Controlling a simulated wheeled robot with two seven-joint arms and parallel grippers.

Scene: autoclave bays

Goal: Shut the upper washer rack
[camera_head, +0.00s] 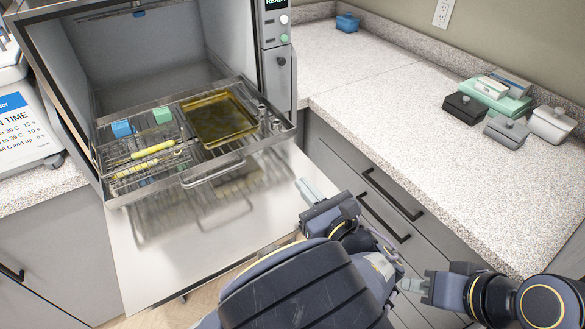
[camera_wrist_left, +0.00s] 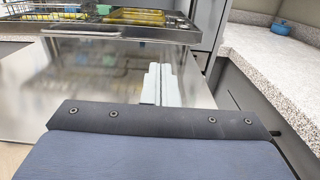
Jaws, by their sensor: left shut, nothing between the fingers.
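The upper washer rack (camera_head: 190,185) is a metal wire rack pulled out of the open washer chamber (camera_head: 150,60), above the lowered door (camera_head: 160,255). Its front bar handle (camera_head: 213,174) faces me. The rack's front edge also shows at the top of the left wrist view (camera_wrist_left: 120,30). My left gripper (camera_head: 303,183) is shut and empty, in front of the rack's right corner and apart from it. Its pale fingers (camera_wrist_left: 160,70) lie side by side in the left wrist view. My right gripper (camera_head: 408,284) is low at the right by the drawers; its finger gap is unclear.
The rack carries a yellow-brown tray (camera_head: 218,117), yellow-handled tools (camera_head: 153,150), and blue (camera_head: 121,129) and green (camera_head: 163,115) blocks. A speckled counter (camera_head: 400,130) with several lidded boxes lies right. Drawers with dark handles (camera_head: 392,195) stand below it.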

